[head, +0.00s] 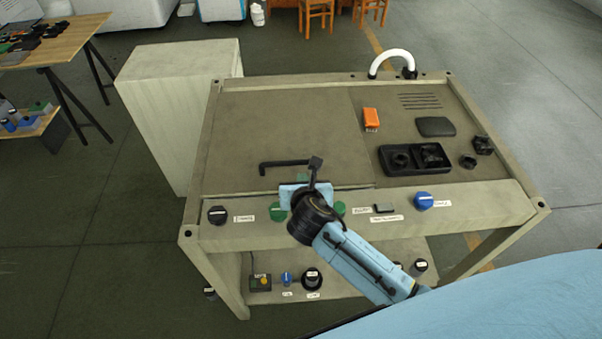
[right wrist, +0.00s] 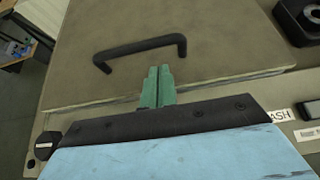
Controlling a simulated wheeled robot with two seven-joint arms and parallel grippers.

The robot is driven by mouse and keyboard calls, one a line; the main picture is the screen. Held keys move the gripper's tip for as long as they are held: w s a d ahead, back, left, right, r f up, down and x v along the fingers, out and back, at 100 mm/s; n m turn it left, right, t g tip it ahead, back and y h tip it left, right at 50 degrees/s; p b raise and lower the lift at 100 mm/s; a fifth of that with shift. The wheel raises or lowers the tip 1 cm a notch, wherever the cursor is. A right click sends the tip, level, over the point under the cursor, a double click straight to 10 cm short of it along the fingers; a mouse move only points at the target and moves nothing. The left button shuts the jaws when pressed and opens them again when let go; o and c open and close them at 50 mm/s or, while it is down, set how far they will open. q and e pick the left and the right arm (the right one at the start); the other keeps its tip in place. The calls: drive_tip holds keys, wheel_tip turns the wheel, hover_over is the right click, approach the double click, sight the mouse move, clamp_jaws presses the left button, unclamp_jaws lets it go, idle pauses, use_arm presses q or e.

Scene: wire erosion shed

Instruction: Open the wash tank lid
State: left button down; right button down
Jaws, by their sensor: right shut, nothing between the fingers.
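The wash tank lid (head: 285,125) is a flat grey-brown panel on the left part of the bench top, and it lies closed. Its black bar handle (head: 285,163) is near the front edge; it also shows in the right wrist view (right wrist: 140,47). My right gripper (head: 302,178) is over the front edge of the lid, near the handle's right end. In the right wrist view its green fingers (right wrist: 157,86) are together and empty, pointing toward the handle without visibly holding it. My left gripper is not in view.
The front panel carries a black knob (head: 217,215) and a blue knob (head: 423,201). An orange box (head: 370,119) and a black tray (head: 415,159) are on the right of the top. A white hose (head: 390,59) arches at the back. A pale block (head: 180,75) stands behind left.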

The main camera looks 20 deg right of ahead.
drive_tip(key=shift+b+x, duration=0.45)
drive_tip(key=shift+x, duration=2.2)
drive_tip(key=shift+a, duration=0.1)
